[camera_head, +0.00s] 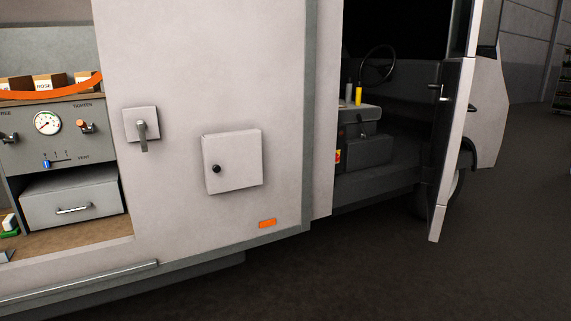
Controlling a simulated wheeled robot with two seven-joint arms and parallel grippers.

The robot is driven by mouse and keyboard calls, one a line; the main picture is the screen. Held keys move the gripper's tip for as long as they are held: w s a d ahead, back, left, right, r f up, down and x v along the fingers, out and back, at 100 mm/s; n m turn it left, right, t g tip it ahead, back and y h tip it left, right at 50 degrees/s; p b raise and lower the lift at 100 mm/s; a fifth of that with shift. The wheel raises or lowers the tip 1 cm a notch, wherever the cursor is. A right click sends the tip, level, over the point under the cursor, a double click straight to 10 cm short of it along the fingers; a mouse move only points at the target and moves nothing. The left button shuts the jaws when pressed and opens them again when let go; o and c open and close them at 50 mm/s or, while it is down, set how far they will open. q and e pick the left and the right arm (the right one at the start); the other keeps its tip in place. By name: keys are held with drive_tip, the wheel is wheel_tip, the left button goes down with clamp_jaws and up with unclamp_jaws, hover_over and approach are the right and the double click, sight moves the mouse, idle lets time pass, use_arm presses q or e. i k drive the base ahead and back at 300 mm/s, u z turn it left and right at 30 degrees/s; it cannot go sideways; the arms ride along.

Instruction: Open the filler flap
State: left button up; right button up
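The filler flap (237,165) is a square pale panel on the side of the van, near the middle of the view. It has a small round black knob (216,169) at its left edge. The flap looks closed, standing slightly proud of the van's side (225,70). Neither of my grippers shows in the view.
A door handle (142,130) on a square plate is left of the flap. An orange marker (267,223) sits below it. The open cab door (451,150) juts out at right. An open bay with a gauge (47,123) and drawer (71,198) is at left. Dark floor is clear.

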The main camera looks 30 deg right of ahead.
sight(233, 159)
drive_tip(key=z, duration=0.25)
drive_tip(key=i, duration=1.4)
drive_tip(key=u, duration=0.65)
